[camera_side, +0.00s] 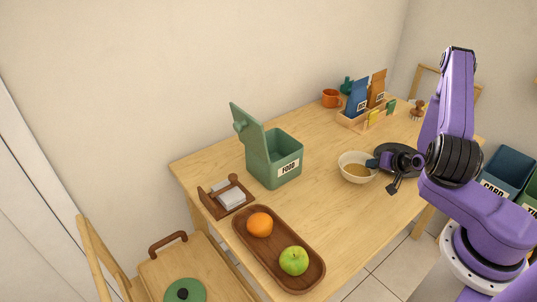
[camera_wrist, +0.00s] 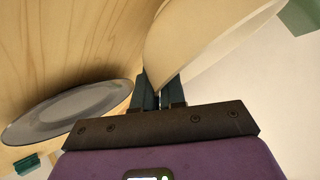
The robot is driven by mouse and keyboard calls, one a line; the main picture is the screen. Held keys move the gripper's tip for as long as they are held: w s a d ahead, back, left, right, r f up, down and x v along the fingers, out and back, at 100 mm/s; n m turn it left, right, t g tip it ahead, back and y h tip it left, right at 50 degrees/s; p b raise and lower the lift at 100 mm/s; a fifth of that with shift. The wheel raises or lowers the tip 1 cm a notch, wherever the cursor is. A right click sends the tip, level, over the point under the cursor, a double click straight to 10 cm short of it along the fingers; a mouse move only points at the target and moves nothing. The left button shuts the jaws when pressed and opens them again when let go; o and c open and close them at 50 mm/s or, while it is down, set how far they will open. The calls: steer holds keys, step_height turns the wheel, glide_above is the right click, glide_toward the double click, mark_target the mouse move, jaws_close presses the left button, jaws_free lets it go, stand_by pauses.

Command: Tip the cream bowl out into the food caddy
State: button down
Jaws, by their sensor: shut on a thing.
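The cream bowl (camera_side: 345,173) is on or just above the table in the side view, with brownish contents showing inside. Its pale wall fills the upper part of the wrist view (camera_wrist: 190,45). My gripper (camera_side: 373,164) is at the bowl's right rim and is shut on it; the fingers also show in the wrist view (camera_wrist: 158,95). I cannot tell whether the bowl touches the table. The food caddy (camera_side: 262,165) is a green bin labelled FOOD, left of the bowl, with its lid (camera_side: 247,130) standing open. Its inside bottom is hidden.
A dark grey plate (camera_side: 405,153) lies right of the bowl, partly behind my gripper. A wooden tray (camera_side: 310,268) with an orange and a green apple is at the front. A napkin holder (camera_side: 218,205) stands front left. A box of packets (camera_side: 350,122) and an orange mug (camera_side: 331,98) are behind.

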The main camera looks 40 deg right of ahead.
steer(key=shift+r, duration=1.75)
stand_by(0.8)
step_height(320, 180, up, 14)
steer(key=w+a+n+y, duration=0.3)
steer(key=w+n+y, duration=0.25)
steer(key=w, duration=1.35)
steer(key=w+a+n+g+y, duration=0.2)
steer(key=w+a+n+y, duration=0.15)
steer(key=w+a, duration=0.7)
steer(key=shift+h, duration=0.5)
steer(key=shift+w+d+f, duration=0.1)
steer(key=shift+d+f, duration=0.1)
steer(key=shift+f, duration=1.2)
steer(key=shift+w+d+f, duration=0.1)
steer(key=shift+d+f, duration=0.1)
steer(key=shift+f, duration=1.2)
steer(key=shift+r+t, duration=0.1)
steer(key=shift+t, duration=0.2)
